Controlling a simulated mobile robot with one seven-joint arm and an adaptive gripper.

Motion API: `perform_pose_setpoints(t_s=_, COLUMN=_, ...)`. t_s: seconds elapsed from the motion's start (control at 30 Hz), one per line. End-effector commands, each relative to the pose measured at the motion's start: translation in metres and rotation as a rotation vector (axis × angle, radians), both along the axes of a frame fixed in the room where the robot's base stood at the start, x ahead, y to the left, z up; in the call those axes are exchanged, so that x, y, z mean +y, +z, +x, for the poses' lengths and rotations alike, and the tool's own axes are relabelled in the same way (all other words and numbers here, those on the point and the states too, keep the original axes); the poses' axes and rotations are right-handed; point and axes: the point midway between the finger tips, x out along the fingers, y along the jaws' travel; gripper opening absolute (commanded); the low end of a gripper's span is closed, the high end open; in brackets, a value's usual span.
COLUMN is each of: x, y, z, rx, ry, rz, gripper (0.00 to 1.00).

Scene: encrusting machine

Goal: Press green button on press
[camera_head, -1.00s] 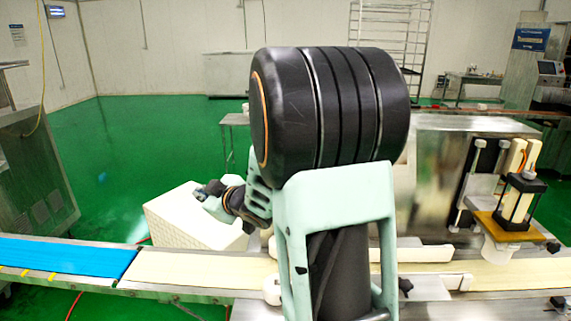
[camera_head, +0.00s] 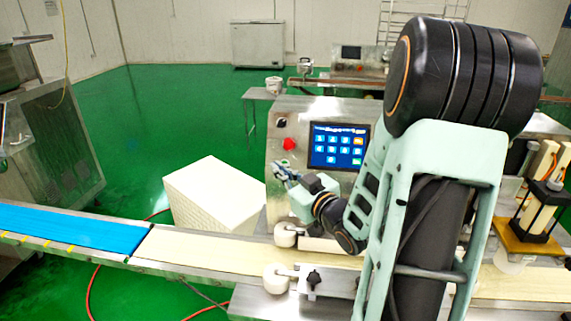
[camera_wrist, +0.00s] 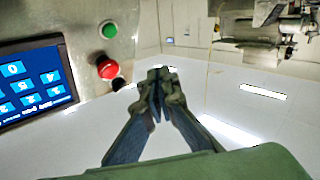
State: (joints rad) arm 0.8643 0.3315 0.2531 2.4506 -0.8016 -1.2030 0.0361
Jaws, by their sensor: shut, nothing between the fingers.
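The press (camera_head: 313,108) stands behind the conveyor with a steel front panel. The green button (camera_wrist: 109,30) shows at the upper left in the wrist view, apart from my fingers; in the head view my fingertips largely cover that spot. The red button (camera_head: 289,144) sits between it and a black knob (camera_head: 282,122); the red button also shows in the wrist view (camera_wrist: 107,68). My gripper (camera_head: 280,172) is in front of the panel, just below the red button. In the wrist view its fingertips (camera_wrist: 157,85) are together and empty, right of and below the green button.
A lit touch screen (camera_head: 338,146) is right of the buttons. The conveyor (camera_head: 200,248) runs in front, with white rollers (camera_head: 277,277) near my arm. A white crate (camera_head: 213,195) stands left of the press. A forming unit (camera_head: 535,215) stands at the right.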

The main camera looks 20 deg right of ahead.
Motion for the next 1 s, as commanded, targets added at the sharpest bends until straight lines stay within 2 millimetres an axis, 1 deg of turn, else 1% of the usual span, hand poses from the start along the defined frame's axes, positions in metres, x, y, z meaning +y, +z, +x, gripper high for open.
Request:
perform_pose_setpoints(t_s=0.13, x=-0.001, y=-0.002, z=0.002, rx=0.001, ry=0.0, rz=-0.001, gripper=0.0)
perform_pose_setpoints(t_s=0.23, x=-0.005, y=-0.006, z=0.007, rx=0.001, ry=0.0, rz=0.0, gripper=0.0)
perform_pose_setpoints(t_s=0.7, x=-0.035, y=-0.035, z=0.053, rx=0.0, ry=0.001, rz=-0.002, gripper=0.0)
perform_pose_setpoints(t_s=0.8, x=-0.04, y=-0.038, z=0.059, rx=0.001, ry=0.0, rz=-0.002, gripper=0.0)
perform_pose_setpoints(t_s=1.0, x=-0.044, y=-0.04, z=0.065, rx=0.001, ry=0.0, rz=-0.002, gripper=0.0)
